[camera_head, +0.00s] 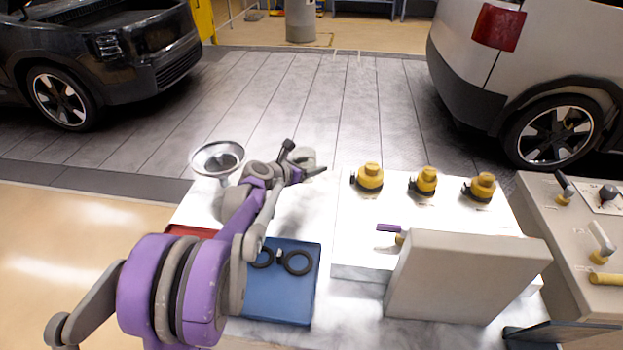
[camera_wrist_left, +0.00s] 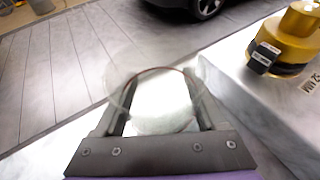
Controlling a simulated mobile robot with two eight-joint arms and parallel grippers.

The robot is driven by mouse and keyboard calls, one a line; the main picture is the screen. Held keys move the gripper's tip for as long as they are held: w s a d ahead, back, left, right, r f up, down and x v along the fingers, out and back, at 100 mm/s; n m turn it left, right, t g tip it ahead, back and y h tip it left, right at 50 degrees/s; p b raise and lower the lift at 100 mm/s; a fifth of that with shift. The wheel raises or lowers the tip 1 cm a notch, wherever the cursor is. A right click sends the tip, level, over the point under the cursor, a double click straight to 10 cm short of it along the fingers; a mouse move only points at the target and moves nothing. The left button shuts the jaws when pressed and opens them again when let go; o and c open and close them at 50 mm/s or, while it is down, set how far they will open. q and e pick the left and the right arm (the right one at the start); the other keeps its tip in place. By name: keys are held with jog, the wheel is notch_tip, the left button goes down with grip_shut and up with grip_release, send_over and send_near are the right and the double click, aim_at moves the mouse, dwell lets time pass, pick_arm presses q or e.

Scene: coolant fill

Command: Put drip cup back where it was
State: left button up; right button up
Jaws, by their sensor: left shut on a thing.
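My left gripper (camera_head: 311,170) reaches over the back of the white worktop and is shut on a clear, pale drip cup (camera_head: 303,155). In the left wrist view the see-through cup (camera_wrist_left: 165,104) sits between the two fingers of my left gripper (camera_wrist_left: 162,88), its round rim facing the camera. In the head view the arm and gripper partly hide the cup. I cannot tell whether its base touches the worktop.
Three yellow caps (camera_head: 425,181) stand on a raised white block right of the cup. A metal funnel (camera_head: 217,158) stands at left. A blue tray (camera_head: 283,300) with black rings, a red tray (camera_head: 190,231) and a grey box (camera_head: 465,278) are nearer.

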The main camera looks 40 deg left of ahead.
aim_at(311, 185)
pick_arm(q)
jog(key=shift+w+f+b, duration=0.1)
jog(key=shift+f+b, duration=0.2)
jog(key=shift+f, duration=1.95)
jog(key=shift+f, duration=0.15)
jog(key=o, duration=1.4)
jog(key=shift+r, duration=0.3)
jog(key=p+v, duration=0.1)
jog(key=v, duration=1.1)
